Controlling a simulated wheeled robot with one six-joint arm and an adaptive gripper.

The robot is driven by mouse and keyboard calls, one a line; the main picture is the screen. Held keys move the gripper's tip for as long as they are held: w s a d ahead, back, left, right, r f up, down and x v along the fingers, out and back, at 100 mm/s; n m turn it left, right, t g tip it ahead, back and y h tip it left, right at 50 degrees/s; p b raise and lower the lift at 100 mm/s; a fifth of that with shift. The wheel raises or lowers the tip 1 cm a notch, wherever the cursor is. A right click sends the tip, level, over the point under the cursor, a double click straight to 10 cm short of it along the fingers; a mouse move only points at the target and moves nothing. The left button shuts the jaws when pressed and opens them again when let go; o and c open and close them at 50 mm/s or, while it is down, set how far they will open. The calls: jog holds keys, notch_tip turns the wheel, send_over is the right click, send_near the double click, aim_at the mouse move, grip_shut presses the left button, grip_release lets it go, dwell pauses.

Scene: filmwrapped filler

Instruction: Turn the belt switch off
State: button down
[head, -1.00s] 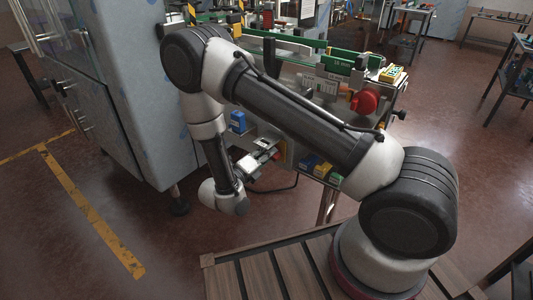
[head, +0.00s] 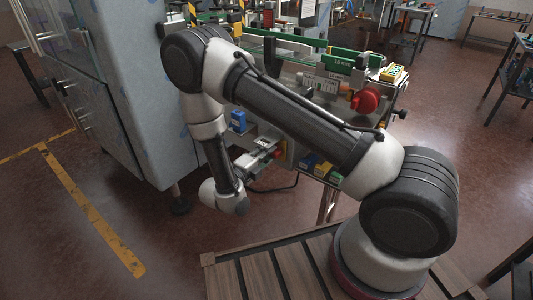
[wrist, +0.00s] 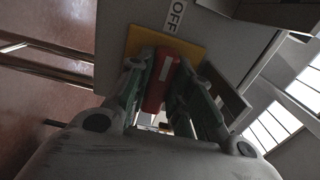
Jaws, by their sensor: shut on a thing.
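The belt switch has a red handle (wrist: 157,88) with a white line on it, set on a yellow plate (wrist: 190,48). An OFF label (wrist: 176,15) is on the grey panel above the plate in the wrist view. The white line runs up the picture, roughly toward that label. My gripper (wrist: 160,100) has its two fingers on either side of the red handle, shut on it. In the head view my gripper (head: 266,156) is at the machine's lower side, with a bit of red at its tips. Any other label is hidden or out of view.
A larger red knob (head: 366,100) is on the conveyor frame to the right. A blue box (head: 238,121) sits behind my gripper, and blue and yellow boxes (head: 318,168) lie to its right. The grey cabinet (head: 140,90) stands on the left. Open floor lies in front.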

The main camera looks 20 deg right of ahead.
jog(key=c, duration=1.3)
grip_release()
jog(key=v, duration=1.2)
